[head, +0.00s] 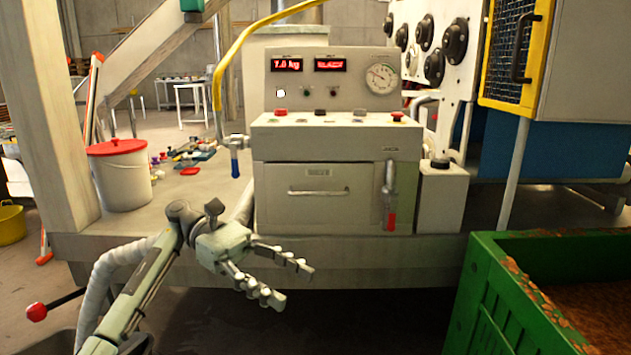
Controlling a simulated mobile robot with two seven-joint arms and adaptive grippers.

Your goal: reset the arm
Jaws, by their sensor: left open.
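My left arm comes in from the lower left, and its gripper (300,283) is open and empty. The fingers point right and slightly down, in front of the trailer deck's edge and below the press machine. The press machine (335,146) is a beige box with red displays, the left one reading 7.0 kg. It has a gauge (381,79), a row of buttons, a drawer with a handle (318,191) and a red-tipped lever (391,205). The gripper appears apart from all of these. My right gripper is not in view.
A green crate (478,290) with brown material stands at the lower right. A white bucket with a red lid (122,178) stands left of the press. A blue-handled tap (235,160) hangs at the press's left side. A red-knobbed lever (37,311) sticks out at the lower left.

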